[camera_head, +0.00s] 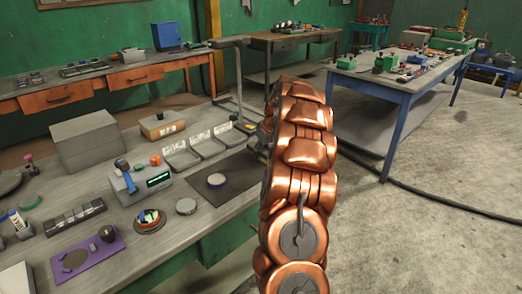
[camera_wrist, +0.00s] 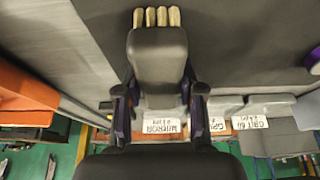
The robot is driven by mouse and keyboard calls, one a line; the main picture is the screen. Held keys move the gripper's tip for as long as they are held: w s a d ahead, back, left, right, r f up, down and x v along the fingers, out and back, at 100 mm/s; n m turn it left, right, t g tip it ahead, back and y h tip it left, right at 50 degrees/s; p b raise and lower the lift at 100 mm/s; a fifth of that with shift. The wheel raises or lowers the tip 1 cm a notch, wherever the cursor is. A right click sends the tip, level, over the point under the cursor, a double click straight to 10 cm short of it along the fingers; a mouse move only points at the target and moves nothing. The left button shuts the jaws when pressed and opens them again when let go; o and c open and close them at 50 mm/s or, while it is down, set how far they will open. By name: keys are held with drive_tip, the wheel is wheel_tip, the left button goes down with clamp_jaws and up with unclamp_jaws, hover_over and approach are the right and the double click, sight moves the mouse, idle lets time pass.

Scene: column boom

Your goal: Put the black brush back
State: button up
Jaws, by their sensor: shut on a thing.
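The black brush (camera_wrist: 160,60) is in the wrist view, a dark block with several tan bristle tufts at its far end. My gripper (camera_wrist: 160,92) is shut on it, with one finger on each side. The bristles stand out against a plain dark grey surface; I cannot tell whether they touch it. I cannot make out an empty place that is clearly the brush's own.
Labelled trays (camera_head: 182,157) stand on the bench; one marked MIRROR (camera_wrist: 160,126) shows in the wrist view. A dark mat (camera_head: 240,168) bears a pale disc (camera_head: 217,180). A lamp post (camera_head: 239,85) rises behind. A purple mat (camera_head: 88,254) lies front left. Open floor is right.

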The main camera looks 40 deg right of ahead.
drive_tip(key=shift+f, duration=0.15)
drive_tip(key=o, duration=1.1)
drive_tip(key=shift+r, duration=0.3)
drive_tip(key=b+v, duration=0.1)
drive_tip(key=v, duration=1)
drive_tip(key=shift+s+r, duration=0.25)
drive_tip(key=shift+r, duration=0.1)
